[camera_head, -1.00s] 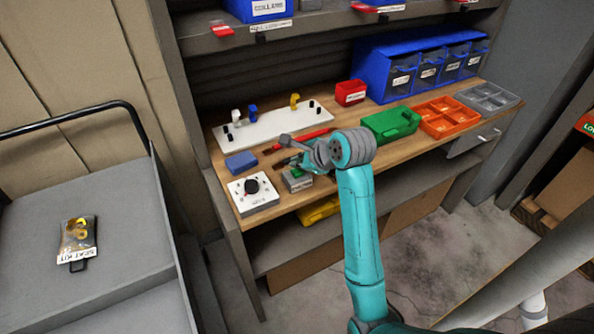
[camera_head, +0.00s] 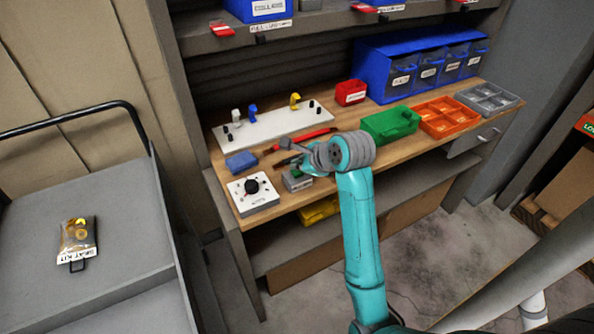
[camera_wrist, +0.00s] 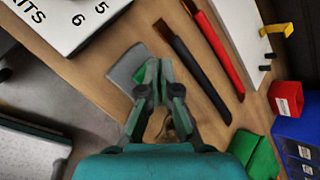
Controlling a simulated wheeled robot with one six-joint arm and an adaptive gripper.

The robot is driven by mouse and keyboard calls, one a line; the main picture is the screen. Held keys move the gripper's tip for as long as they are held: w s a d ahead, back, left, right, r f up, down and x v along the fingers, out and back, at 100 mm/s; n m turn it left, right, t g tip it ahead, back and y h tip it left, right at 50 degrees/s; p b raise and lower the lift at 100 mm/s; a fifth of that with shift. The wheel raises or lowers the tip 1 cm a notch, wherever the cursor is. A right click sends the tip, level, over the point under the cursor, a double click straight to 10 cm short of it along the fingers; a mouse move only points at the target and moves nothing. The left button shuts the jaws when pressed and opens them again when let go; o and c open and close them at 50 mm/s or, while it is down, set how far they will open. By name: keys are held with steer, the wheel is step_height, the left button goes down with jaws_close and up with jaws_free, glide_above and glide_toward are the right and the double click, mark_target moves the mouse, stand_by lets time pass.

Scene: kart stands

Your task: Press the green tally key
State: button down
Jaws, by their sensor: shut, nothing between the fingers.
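The tally counter is a small grey box (camera_head: 297,184) with a label on its front, near the front edge of the workbench. A bit of its green key (camera_head: 297,174) shows on top, mostly covered by my gripper (camera_head: 300,166). In the wrist view the grey box (camera_wrist: 122,68) lies just beyond my gripper (camera_wrist: 152,70). The fingers are together and empty, with their tips over the box. Green shows around the fingertips, and the key is largely hidden behind them. I cannot tell whether the tips touch the key.
A white dial box (camera_head: 262,203) stands close to the left of the counter. A green bin (camera_head: 390,124) and an orange tray (camera_head: 446,117) stand right. A white peg board (camera_head: 270,127) is at the back.

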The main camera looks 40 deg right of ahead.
mark_target(298, 172)
steer(key=shift+f, duration=0.55)
stand_by(0.7)
steer(key=shift+r, duration=0.95)
steer(key=shift+r, duration=2.5)
